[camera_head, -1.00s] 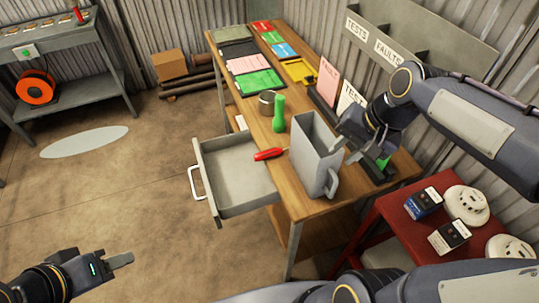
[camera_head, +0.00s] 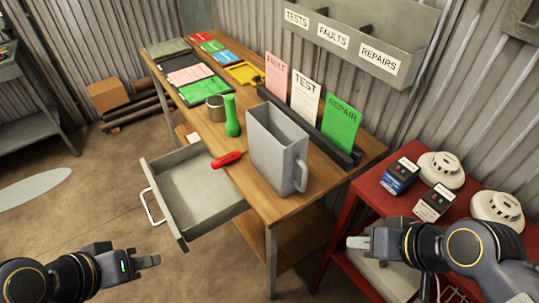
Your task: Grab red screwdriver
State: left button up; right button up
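The red screwdriver (camera_head: 228,159) lies on the wooden bench (camera_head: 259,192) at its front edge, just above the open grey drawer (camera_head: 190,195). Its shaft points right toward the grey jug-like container (camera_head: 277,150). My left gripper (camera_head: 149,261) is at the lower left, in front of the drawer and apart from the screwdriver. It is seen side-on, so its opening is unclear. My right gripper (camera_head: 357,243) is at the lower right, near the red table and away from the screwdriver. Its finger gap is also unclear. I see nothing held in either gripper.
A green flashlight-like object (camera_head: 232,115) and a round tin (camera_head: 216,107) stand behind the screwdriver. Cards FAULT, TEST and REPAIR (camera_head: 341,123) stand in a black holder. The red table (camera_head: 370,190) holds detectors (camera_head: 441,169) and boxes (camera_head: 399,175). Floor left of the drawer is clear.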

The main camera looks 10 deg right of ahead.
aim_at(232, 157)
jog(key=i+j+z, duration=0.15)
jog(key=j+z, duration=1.2)
jog(key=j, duration=0.2)
jog(key=j+z, duration=0.1)
jog(key=j, duration=1)
jog(key=k+j+z, duration=0.15)
jog(key=j, duration=0.95)
jog(key=i, duration=0.3)
